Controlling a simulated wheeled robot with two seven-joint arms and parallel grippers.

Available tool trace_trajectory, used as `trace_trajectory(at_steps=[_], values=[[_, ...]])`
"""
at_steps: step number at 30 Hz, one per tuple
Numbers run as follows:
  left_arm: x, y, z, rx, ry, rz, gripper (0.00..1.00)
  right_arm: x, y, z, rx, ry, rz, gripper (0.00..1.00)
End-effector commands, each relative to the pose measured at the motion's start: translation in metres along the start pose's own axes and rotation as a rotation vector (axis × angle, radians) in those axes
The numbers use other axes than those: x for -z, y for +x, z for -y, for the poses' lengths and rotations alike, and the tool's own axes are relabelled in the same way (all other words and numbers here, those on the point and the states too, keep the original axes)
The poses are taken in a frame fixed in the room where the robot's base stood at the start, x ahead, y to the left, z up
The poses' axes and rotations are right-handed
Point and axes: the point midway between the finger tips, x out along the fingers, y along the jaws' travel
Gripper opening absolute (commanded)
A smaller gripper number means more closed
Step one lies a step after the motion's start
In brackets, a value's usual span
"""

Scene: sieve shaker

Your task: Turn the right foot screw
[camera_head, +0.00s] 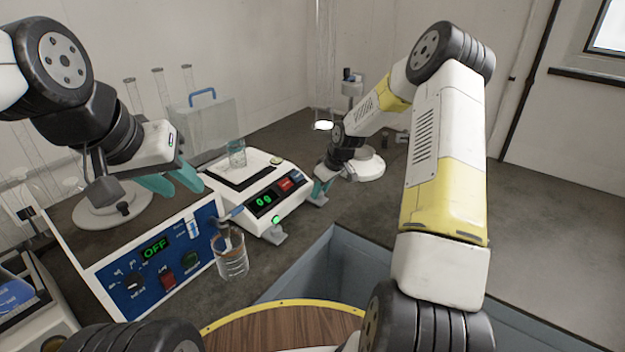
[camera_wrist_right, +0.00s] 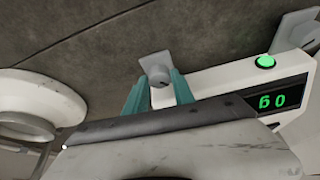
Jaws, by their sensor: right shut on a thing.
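The white balance (camera_head: 262,178) stands on the dark bench, with a green-lit display that also shows in the right wrist view (camera_wrist_right: 272,101). Its right foot screw, a grey knob on a square foot (camera_wrist_right: 157,72), sits between the teal fingers of my right gripper (camera_wrist_right: 158,88). That gripper is shut on the knob, low at the balance's right front corner in the head view (camera_head: 318,188). My left gripper (camera_head: 181,186) is open and empty, above the bench left of the balance. The other front foot (camera_head: 274,235) is at the balance's near corner.
A blue-fronted unit (camera_head: 155,258) reading OFF is left of the balance. A glass (camera_head: 237,155) stands on the balance pan. A sunken grey basin (camera_head: 335,265) lies nearer; bench to the right is clear.

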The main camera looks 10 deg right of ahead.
Motion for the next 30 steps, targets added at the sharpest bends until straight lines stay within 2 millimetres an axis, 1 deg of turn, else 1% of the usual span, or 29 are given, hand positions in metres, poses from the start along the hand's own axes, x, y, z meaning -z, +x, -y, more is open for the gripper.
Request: trace_trajectory(at_steps=[12,13,14,15,16,25,28,30], values=[[0.000,0.000,0.000,0.000,0.000,0.000,0.36,-0.001,0.000,-0.001,0.002,-0.005,0.002,0.00],[0.000,0.000,0.000,0.000,0.000,0.000,0.36,-0.001,0.000,-0.001,0.002,-0.005,0.002,0.36],[0.000,0.000,0.000,0.000,0.000,0.000,0.36,-0.001,0.000,-0.001,0.002,-0.005,0.002,0.42],[0.000,0.000,0.000,0.000,0.000,0.000,0.36,-0.001,0.000,-0.001,0.002,-0.005,0.002,0.50],[0.000,0.000,0.000,0.000,0.000,0.000,0.36,-0.001,0.000,-0.001,0.002,-0.005,0.002,0.51],[0.000,0.000,0.000,0.000,0.000,0.000,0.36,0.000,-0.001,0.000,0.002,-0.005,0.001,0.51],[0.000,0.000,0.000,0.000,0.000,0.000,0.36,0.000,-0.010,-0.001,0.000,-0.004,-0.001,0.51],[0.000,0.000,0.000,0.000,0.000,0.000,0.36,0.000,-0.021,-0.001,0.000,-0.005,-0.001,0.51]])
